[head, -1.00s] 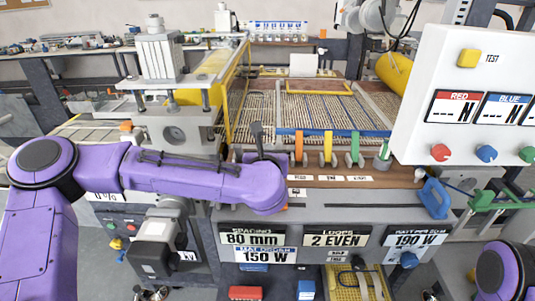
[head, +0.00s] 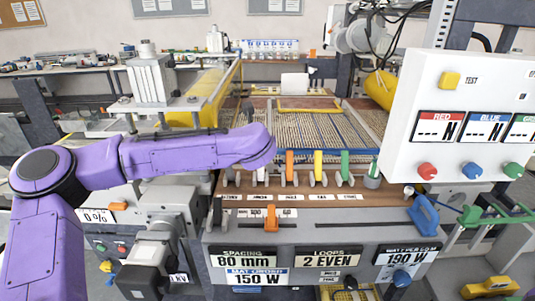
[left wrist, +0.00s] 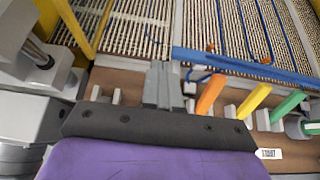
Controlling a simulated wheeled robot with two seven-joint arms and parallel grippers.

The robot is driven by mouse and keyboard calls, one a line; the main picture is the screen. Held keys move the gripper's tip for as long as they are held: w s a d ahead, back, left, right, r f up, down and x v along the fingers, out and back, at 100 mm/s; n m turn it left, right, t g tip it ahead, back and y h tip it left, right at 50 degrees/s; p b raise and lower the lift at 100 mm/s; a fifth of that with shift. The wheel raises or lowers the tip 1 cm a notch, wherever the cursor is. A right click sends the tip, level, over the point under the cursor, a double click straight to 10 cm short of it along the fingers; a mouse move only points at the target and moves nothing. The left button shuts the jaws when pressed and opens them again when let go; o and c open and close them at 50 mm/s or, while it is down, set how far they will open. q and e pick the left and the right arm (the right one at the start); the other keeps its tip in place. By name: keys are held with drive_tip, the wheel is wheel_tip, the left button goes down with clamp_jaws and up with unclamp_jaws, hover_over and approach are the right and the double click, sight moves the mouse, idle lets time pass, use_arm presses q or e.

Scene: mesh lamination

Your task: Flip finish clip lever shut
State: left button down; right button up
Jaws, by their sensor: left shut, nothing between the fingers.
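Three upright clip levers stand in a row on the brown wooden strip (head: 330,190): orange (head: 290,165), yellow (head: 318,165) and green (head: 345,164). Their labels are too small to read, so I cannot tell which is the finish clip. They also show in the left wrist view as orange (left wrist: 210,95), yellow (left wrist: 254,100) and green (left wrist: 288,106). My left gripper (left wrist: 163,85) is shut and empty, left of the orange lever and apart from it. In the head view its wrist end hides part of the strip's left side. My right gripper is out of view.
A smaller orange lever (head: 271,216) sits on the front panel below the strip. A blue handle (head: 424,215) is at the panel's right end. The white control box (head: 460,115) stands at right. A blue bar (left wrist: 240,66) crosses behind the levers, before the mesh bed.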

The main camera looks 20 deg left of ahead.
use_arm(q)
drive_tip(key=shift+w+a+f+b, duration=0.1)
drive_tip(key=shift+w+a+b, duration=0.1)
drive_tip(key=shift+w+b, duration=0.25)
drive_tip(key=shift+w+a+f+b, duration=0.15)
drive_tip(key=shift+w+b, duration=0.1)
drive_tip(key=shift+w, duration=0.35)
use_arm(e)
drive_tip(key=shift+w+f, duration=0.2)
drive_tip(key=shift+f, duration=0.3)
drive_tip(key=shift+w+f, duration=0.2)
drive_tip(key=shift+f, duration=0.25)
use_arm(q)
drive_tip(key=shift+a+r, duration=0.1)
drive_tip(key=shift+r, duration=0.1)
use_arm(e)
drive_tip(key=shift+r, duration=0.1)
use_arm(q)
drive_tip(key=shift+r, duration=0.3)
wheel_tip(320, 180, up, 9)
drive_tip(key=s+d+p, duration=0.1)
drive_tip(key=s+p, duration=0.1)
drive_tip(key=p, duration=0.3)
drive_tip(key=shift+s, duration=0.2)
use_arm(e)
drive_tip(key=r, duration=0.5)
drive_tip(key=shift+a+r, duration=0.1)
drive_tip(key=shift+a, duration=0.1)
use_arm(q)
drive_tip(key=shift+w+f, duration=0.1)
